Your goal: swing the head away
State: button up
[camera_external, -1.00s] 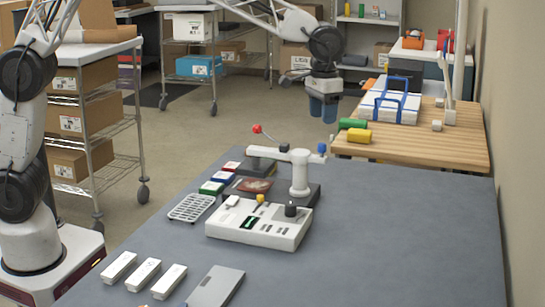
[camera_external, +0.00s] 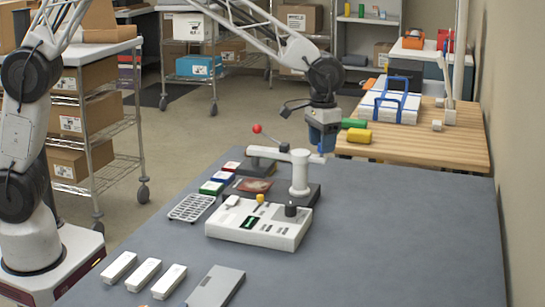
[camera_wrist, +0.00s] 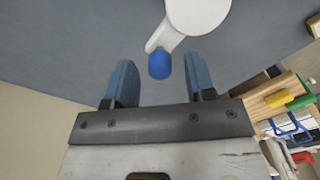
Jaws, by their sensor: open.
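The press (camera_external: 300,172) on the grey table has a white column and a horizontal white head arm (camera_external: 262,152). A lever with a red ball (camera_external: 257,128) rises at the arm's left end. A blue knob (camera_wrist: 159,65) sits on a short white stub on the column's other side. My gripper (camera_external: 322,146) is beside the column at that knob and largely hides it in the external view. In the wrist view my gripper (camera_wrist: 161,80) has its two blue fingers apart, with the knob in line with the gap, near the fingertips. Contact is not visible.
A white control box (camera_external: 260,222) stands in front of the press. Coloured blocks (camera_external: 211,187) and a wire rack (camera_external: 192,207) lie to its left. The grey table's right side is clear.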

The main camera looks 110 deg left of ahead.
aim_at(287, 149)
jog(key=shift+f, duration=0.15)
grip_shut()
jog(key=shift+d+m, duration=0.15)
jog(key=shift+m, duration=0.15)
dwell(0.3)
jog(key=s+d+m, duration=0.4)
jog(key=d+m, duration=0.1)
jog(key=m, duration=0.9)
dwell(0.4)
jog(key=shift+s+d+m, duration=0.1)
jog(key=shift+s+m, duration=0.05)
jog(key=shift+m, duration=0.15)
